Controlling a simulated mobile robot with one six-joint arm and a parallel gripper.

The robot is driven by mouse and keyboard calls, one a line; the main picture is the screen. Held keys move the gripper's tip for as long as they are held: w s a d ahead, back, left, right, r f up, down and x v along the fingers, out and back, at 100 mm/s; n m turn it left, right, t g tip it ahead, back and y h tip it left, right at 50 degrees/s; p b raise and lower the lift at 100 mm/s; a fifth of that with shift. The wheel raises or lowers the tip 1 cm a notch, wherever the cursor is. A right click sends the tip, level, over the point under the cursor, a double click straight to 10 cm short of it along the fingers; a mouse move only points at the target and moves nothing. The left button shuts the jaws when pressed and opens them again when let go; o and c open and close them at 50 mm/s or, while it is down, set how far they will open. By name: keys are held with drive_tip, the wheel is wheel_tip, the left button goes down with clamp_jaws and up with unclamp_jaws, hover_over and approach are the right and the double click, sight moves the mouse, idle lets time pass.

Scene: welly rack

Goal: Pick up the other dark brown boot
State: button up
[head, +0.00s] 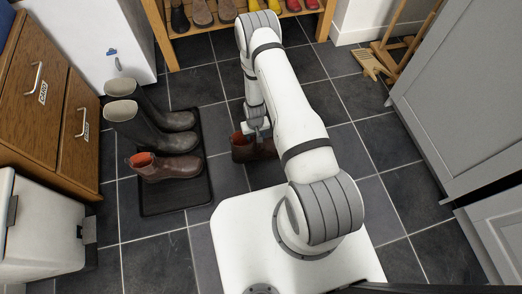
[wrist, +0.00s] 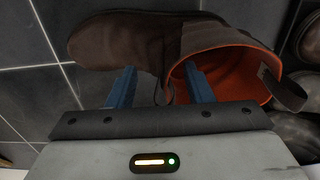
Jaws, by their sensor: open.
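A dark brown ankle boot with an orange lining (head: 242,150) stands on the tiled floor, partly hidden under my arm in the head view. In the wrist view this boot (wrist: 130,40) lies with its toe left and its opening right. My gripper (wrist: 159,70) is open over it. The right finger is at the orange-lined opening, seemingly inside it; the left finger is on the outer, toe side. The gripper (head: 257,131) is right above the boot in the head view. The matching brown boot (head: 170,167) stands on the black tray (head: 175,200).
A wooden shoe rack (head: 230,22) is at the back, a drawer cabinet (head: 50,100) at left, grey cupboards (head: 450,90) at right.

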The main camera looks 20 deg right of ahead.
drive_tip(key=shift+f, duration=0.6)
drive_tip(key=shift+r, duration=0.1)
drive_tip(key=shift+c, duration=0.4)
clamp_jaws()
idle(0.4)
